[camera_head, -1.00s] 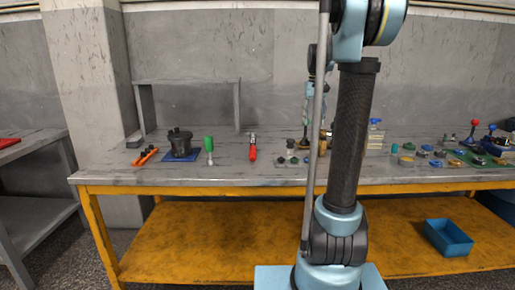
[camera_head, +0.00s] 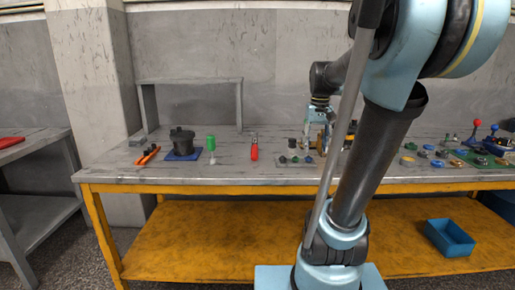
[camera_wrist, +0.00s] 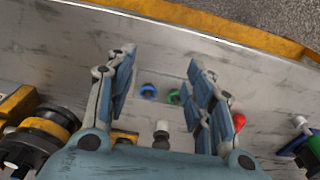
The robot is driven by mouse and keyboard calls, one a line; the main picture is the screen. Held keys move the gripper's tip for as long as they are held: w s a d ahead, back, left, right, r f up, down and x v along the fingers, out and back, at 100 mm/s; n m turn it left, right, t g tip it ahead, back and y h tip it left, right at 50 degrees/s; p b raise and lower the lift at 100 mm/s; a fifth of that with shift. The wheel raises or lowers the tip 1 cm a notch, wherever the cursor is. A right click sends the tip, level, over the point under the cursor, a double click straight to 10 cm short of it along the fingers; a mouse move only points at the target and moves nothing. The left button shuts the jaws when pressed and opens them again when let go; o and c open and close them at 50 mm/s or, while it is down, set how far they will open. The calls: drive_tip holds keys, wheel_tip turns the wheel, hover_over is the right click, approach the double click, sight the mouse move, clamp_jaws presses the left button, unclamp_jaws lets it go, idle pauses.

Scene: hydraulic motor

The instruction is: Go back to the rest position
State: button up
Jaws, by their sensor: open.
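My gripper (camera_wrist: 160,95) is open in the wrist view, its two blue fingers spread apart with nothing held between them. In the head view my gripper is small and partly hidden behind my arm, over the middle of the workbench (camera_head: 225,177).
Several small parts crowd the right. A blue bin (camera_head: 450,238) sits on the yellow lower shelf (camera_head: 215,225).

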drive_tip(key=s+a+f+t, duration=0.1)
drive_tip(key=s+a+f, duration=0.1)
drive_tip(key=s+f, duration=1.5)
drive_tip(key=shift+s+a, duration=0.2)
drive_tip(key=shift+s, duration=0.25)
drive_tip(key=shift+w+f, duration=0.2)
drive_tip(key=shift+w, duration=0.25)
drive_tip(key=c, duration=0.4)
drive_tip(key=shift+o, duration=0.2)
drive_tip(key=shift+a, duration=0.1)
